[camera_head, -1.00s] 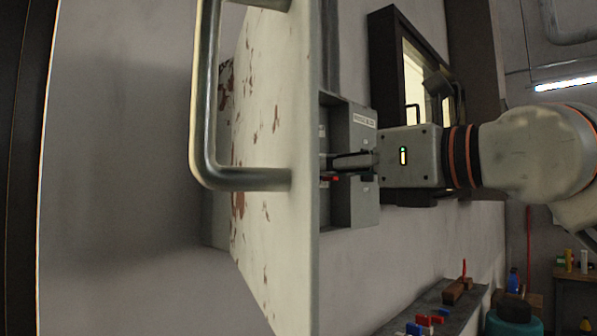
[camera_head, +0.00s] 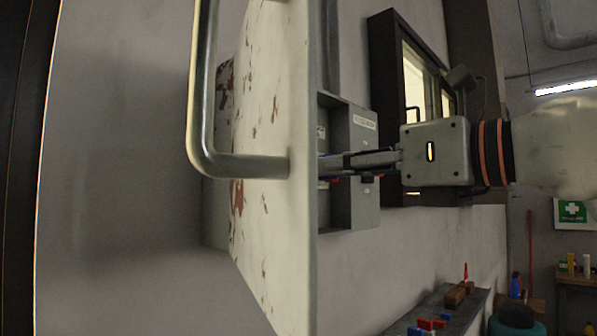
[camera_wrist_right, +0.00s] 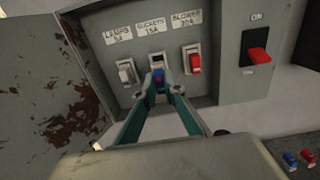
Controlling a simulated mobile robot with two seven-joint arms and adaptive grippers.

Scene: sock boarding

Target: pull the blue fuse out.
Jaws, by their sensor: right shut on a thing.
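The blue fuse (camera_wrist_right: 158,74) is under the "SOCKETS 15A" label, in the middle of a row in the grey fuse box (camera_wrist_right: 215,85). My right gripper (camera_wrist_right: 160,82) is shut on it, with a finger on each side. Whether the fuse still sits in its holder cannot be told. In the head view my right gripper (camera_head: 325,165) reaches into the box (camera_head: 362,150) from the right, and the open door's edge hides part of the fingertips. My left gripper is not in view.
A white fuse (camera_wrist_right: 126,72) and a red fuse (camera_wrist_right: 193,62) flank the blue one closely. A red-handled switch (camera_wrist_right: 258,57) is at the right. The open, rust-marked door (camera_head: 275,130) with its bar handle (camera_head: 205,110) stands left. Red and blue pieces lie on a ledge (camera_head: 458,312) below.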

